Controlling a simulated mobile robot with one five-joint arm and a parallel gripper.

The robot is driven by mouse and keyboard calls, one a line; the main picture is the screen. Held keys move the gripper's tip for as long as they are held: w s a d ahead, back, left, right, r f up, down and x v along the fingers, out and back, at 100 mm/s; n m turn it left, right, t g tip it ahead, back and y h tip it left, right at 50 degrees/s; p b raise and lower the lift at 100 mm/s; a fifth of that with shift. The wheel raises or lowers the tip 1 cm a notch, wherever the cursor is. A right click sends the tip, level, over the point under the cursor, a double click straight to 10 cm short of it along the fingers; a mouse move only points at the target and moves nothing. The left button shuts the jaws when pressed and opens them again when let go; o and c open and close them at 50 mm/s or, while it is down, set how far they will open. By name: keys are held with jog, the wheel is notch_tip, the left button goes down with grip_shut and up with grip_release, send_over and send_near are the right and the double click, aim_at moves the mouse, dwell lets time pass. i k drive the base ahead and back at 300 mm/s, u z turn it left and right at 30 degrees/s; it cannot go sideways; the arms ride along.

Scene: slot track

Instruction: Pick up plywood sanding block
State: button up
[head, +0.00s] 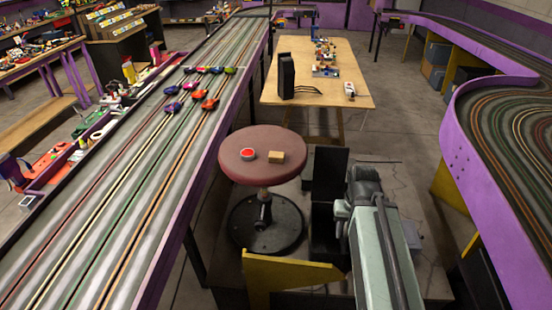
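The plywood sanding block (274,157) is a small tan block. It lies on the dark red round seat of a stool (258,174), right of the seat's middle, with nothing on top of it. My grey arm shows at the lower right, to the right of the stool. I cannot make out my gripper's fingers in the head view, and nothing of mine touches the block.
A small round red item with a pale rim (247,155) sits left of the block. A slot track (150,170) with several toy cars runs along the left. A wooden table (345,65) stands behind the stool. Another purple-walled track (480,170) curves at the right.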

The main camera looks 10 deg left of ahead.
aim_at(278, 158)
jog(key=u, duration=0.3)
jog(key=k, duration=1.05)
jog(key=u, duration=0.5)
jog(key=i, duration=0.95)
jog(key=u, duration=0.55)
jog(key=i, duration=0.85)
jog(key=u, duration=0.95)
jog(key=k, duration=0.85)
jog(key=u, duration=0.1)
jog(key=i, duration=0.9)
jog(key=z, duration=0.1)
